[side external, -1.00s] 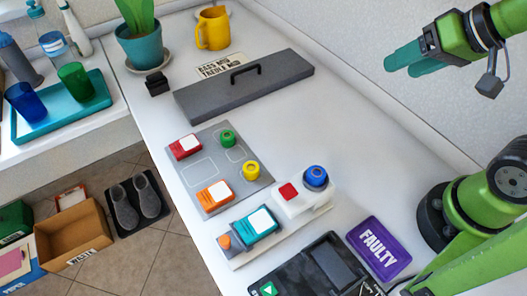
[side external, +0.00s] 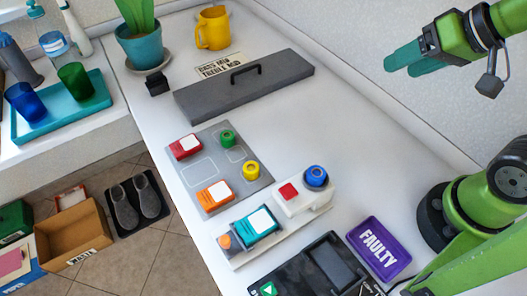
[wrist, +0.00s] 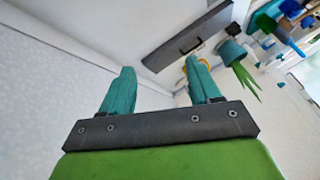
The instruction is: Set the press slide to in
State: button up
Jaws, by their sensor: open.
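A pale base (side external: 285,243) at the front of the table carries a teal block with a white top (side external: 257,226), an orange knob (side external: 224,241) at its left end and a white housing with a red square (side external: 296,199). A blue round piece (side external: 316,177) sits on the white housing. No part is labelled as the press slide, and I cannot tell its setting. My gripper (side external: 405,62) is raised at the upper right, far from this unit. In the wrist view its teal fingers (wrist: 160,66) are apart with nothing between them.
A grey plate (side external: 197,172) holds red, orange, green and yellow pieces. A dark lidded box with a handle (side external: 250,88) lies behind it. A black device (side external: 300,275) and a purple FAULTY tray (side external: 379,248) are at the front.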

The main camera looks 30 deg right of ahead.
jog(key=shift+c, duration=1)
jog(key=w+a+f+n+g, duration=0.1)
jog(key=a, duration=0.1)
jog(key=w+a+f+n+g, duration=0.1)
jog(key=a, duration=0.2)
jog(key=w+a+f+n+g, duration=0.1)
jog(key=a+n, duration=0.1)
jog(key=a, duration=0.1)
jog(key=shift+y, duration=0.3)
jog(key=shift+c, duration=0.3)
jog(key=n+g+y, duration=0.2)
jog(key=n+g, duration=0.4)
jog(key=n, duration=1.6)
send_over(224, 240)
jog(key=w+d, duration=0.2)
jog(key=d, duration=0.5)
notch_tip(224, 240, down, 3)
jog(key=x, duration=1.6)
jog(key=shift+w+f, duration=0.1)
jog(key=shift+w, duration=0.2)
